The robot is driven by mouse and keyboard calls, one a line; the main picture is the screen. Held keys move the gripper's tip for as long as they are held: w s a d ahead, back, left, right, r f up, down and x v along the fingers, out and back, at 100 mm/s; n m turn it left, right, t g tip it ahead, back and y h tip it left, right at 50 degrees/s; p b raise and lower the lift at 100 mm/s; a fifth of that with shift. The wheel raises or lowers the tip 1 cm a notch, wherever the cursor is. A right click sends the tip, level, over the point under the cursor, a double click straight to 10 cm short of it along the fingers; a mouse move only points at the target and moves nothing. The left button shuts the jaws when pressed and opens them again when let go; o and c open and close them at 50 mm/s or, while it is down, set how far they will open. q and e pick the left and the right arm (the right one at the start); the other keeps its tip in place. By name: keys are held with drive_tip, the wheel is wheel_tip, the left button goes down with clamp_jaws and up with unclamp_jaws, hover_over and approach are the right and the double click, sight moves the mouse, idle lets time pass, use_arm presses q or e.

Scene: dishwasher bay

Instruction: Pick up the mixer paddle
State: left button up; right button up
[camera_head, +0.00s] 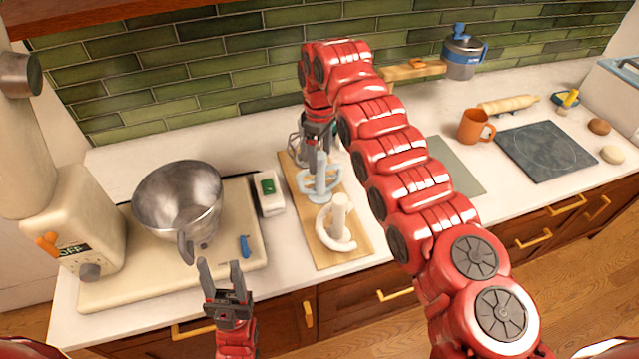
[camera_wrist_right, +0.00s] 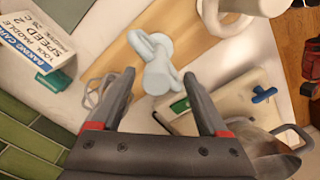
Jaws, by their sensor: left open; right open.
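The pale blue mixer paddle (camera_head: 318,186) lies on a wooden board (camera_head: 350,262), its stem pointing up. In the right wrist view the paddle (camera_wrist_right: 158,72) shows between and beyond the two fingertips. My right gripper (camera_head: 319,158) is open and empty above it, and I see no contact; the gripper hides part of the paddle in the head view. My left gripper (camera_head: 219,266) is open and empty in front of the counter, near the steel bowl's handle.
A white dough hook (camera_head: 338,228) stands nearer the front on the board; a wire whisk (camera_head: 297,148) lies behind. A steel bowl (camera_head: 178,200) sits on the mixer base at left. A small white box (camera_head: 270,196) stands between.

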sight(320, 167)
drive_tip(key=f+p, duration=0.2)
drive_tip(key=f, duration=0.2)
drive_tip(key=shift+w+p, duration=0.2)
drive_tip(key=shift+p, duration=0.1)
drive_tip(key=shift+w+f, duration=0.1)
drive_tip(key=shift+f, duration=0.15)
clamp_jaws()
idle(0.8)
